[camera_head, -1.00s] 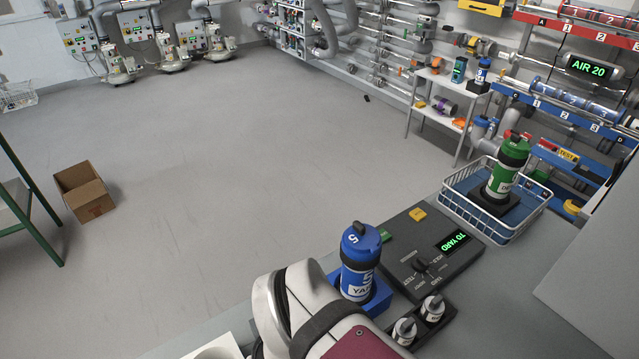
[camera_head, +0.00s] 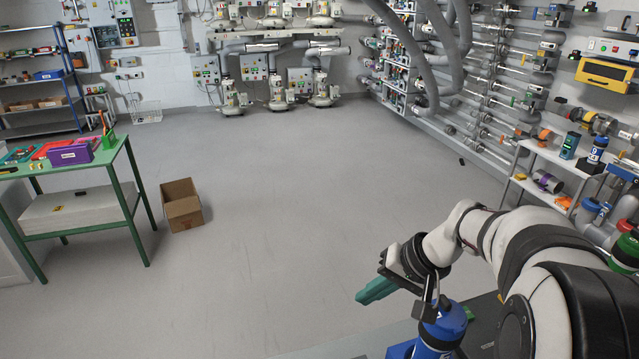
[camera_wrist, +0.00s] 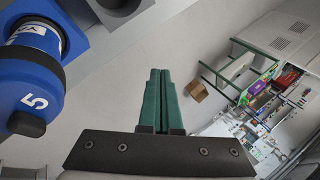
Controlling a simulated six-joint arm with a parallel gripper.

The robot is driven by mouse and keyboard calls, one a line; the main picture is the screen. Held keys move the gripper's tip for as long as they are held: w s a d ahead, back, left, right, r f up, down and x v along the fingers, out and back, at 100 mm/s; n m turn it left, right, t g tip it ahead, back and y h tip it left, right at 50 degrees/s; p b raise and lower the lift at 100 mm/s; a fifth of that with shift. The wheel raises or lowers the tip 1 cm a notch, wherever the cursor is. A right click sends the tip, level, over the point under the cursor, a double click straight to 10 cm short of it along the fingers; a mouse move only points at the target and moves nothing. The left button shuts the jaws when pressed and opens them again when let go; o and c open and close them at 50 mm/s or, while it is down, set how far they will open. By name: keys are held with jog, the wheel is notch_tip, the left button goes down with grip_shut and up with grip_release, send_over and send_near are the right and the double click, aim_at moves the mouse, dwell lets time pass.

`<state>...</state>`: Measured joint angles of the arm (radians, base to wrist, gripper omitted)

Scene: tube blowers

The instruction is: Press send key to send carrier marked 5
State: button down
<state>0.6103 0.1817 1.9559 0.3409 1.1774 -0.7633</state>
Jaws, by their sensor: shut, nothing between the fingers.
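The blue carrier marked 5 (camera_wrist: 38,92) fills the left of the wrist view, with a white 5 on its blue cap. In the head view the carrier (camera_head: 441,330) stands at the bottom edge, partly behind my arm. My gripper (camera_head: 362,298) has teal fingers, which are shut and empty. They point left over the floor, above and left of the carrier. In the wrist view the fingers (camera_wrist: 160,72) lie together, apart from the carrier. The dark control console (camera_head: 484,318) is mostly hidden by my arm. A small green key (camera_head: 469,313) shows beside the carrier; its label is unreadable.
A green and black carrier (camera_head: 627,248) is cut off at the right edge. A shelf (camera_head: 545,155) holds another blue carrier marked 9 (camera_head: 597,149). A cardboard box (camera_head: 182,207) and green table (camera_head: 128,190) stand at left. The middle floor is clear.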

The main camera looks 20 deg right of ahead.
jog(key=w+d+f+t+h, duration=0.1)
jog(key=d+f, duration=0.3)
jog(key=d, duration=1)
jog(key=d+f+m+t+h, duration=0.1)
jog(key=d+f+t+h, duration=0.1)
jog(key=d, duration=1.3)
notch_tip(320, 180, down, 3)
jog(key=shift+w+r+m+t+h, duration=0.1)
jog(key=shift+w+m+t+h, duration=0.25)
jog(key=shift+t, duration=0.45)
jog(key=shift+f, duration=4.4)
jog(key=shift+f, duration=0.1)
jog(key=shift+f, duration=0.3)
